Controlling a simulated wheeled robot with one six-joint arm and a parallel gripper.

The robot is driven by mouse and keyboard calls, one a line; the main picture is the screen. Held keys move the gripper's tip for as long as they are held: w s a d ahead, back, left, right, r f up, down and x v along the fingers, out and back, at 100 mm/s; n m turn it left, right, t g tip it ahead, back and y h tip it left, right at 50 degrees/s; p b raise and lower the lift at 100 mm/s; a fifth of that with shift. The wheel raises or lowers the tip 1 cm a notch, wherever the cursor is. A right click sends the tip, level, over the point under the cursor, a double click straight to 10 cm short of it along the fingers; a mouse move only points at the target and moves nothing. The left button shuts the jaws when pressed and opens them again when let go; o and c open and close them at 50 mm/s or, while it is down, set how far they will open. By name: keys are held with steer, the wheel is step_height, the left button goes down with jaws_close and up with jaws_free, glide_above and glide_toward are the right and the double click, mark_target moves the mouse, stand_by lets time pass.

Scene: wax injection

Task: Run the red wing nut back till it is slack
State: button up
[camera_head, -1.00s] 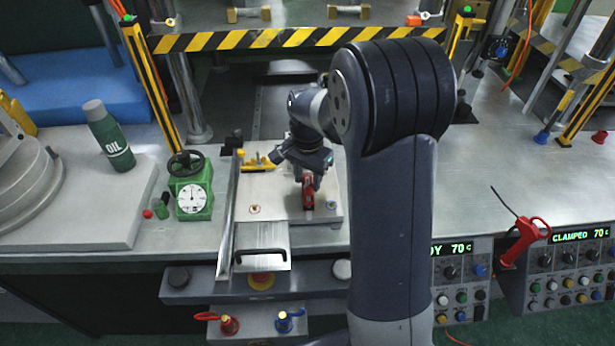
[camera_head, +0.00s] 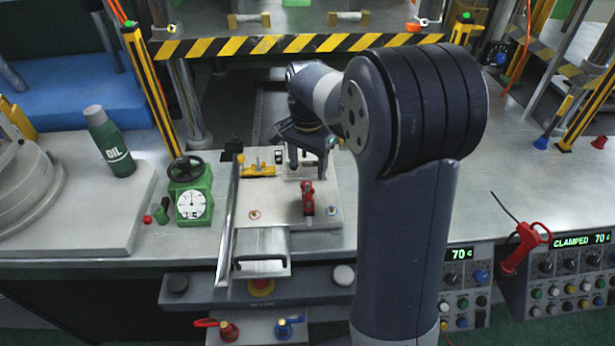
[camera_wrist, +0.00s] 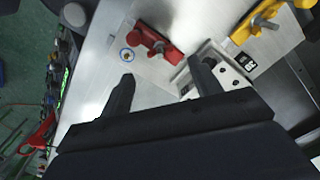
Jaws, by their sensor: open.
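The red wing nut (camera_head: 307,198) sits on the pale plate (camera_head: 285,215) of the fixture, right of centre. In the wrist view the red wing nut (camera_wrist: 155,42) lies just beyond my fingertips with a grey stud beside it. My gripper (camera_wrist: 162,70) is open, its two dark fingers apart and nothing between them. In the head view it is behind the red nut, over the back of the plate. The red nut is outside the fingers. A yellow clamp with its own nut (camera_head: 258,168) sits at the plate's back left; it also shows in the wrist view (camera_wrist: 262,22).
A pale block with dark holes (camera_wrist: 222,68) stands near my right finger. A green gauge box (camera_head: 190,192) and an oil bottle (camera_head: 110,140) stand to the left. A striped bar (camera_head: 300,43) crosses behind. The bench to the right (camera_head: 520,180) has free room.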

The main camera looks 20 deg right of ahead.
mark_target(308, 187)
step_height(308, 187, up, 4)
steer(key=shift+r, duration=0.1)
stand_by(0.4)
step_height(308, 187, down, 11)
steer(key=shift+f, duration=0.1)
stand_by(0.4)
